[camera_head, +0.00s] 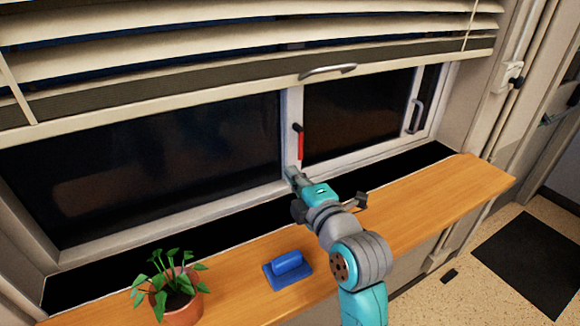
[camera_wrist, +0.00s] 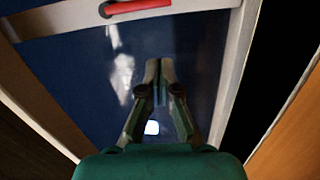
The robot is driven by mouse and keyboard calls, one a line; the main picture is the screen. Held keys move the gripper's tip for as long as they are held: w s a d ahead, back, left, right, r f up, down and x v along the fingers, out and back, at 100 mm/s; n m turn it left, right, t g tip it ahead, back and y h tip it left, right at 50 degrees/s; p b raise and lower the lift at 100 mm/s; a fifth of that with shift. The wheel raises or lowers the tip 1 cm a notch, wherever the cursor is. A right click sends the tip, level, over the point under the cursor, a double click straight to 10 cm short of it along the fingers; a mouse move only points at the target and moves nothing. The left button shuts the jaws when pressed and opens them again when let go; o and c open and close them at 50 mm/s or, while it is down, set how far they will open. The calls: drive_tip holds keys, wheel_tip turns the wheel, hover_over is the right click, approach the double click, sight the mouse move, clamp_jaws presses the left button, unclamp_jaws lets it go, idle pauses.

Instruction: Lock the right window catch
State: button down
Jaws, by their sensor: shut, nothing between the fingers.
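A red catch lever (camera_head: 300,145) with a dark pivot at its top hangs straight down on the upright frame bar between the two panes. It also shows at the top edge of the wrist view (camera_wrist: 138,6), partly cut off. A pale handle (camera_head: 414,116) stands upright at the right end of the right pane (camera_head: 350,115). Which one is the right window catch I cannot tell. My gripper (camera_head: 289,174) is shut and empty, low at the middle bar, below the red lever and apart from it. In the wrist view its fingertips (camera_wrist: 160,66) are together before dark glass.
A raised blind (camera_head: 240,86) hangs over the window top, with a curved bar (camera_head: 328,71) at its lower edge. On the wooden sill (camera_head: 440,190) are a potted plant (camera_head: 178,306) and a blue block-like tool (camera_head: 288,268). The sill right of my arm is clear.

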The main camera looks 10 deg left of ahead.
drive_tip(key=v, duration=0.6)
drive_tip(key=shift+s+a, duration=0.1)
idle(0.3)
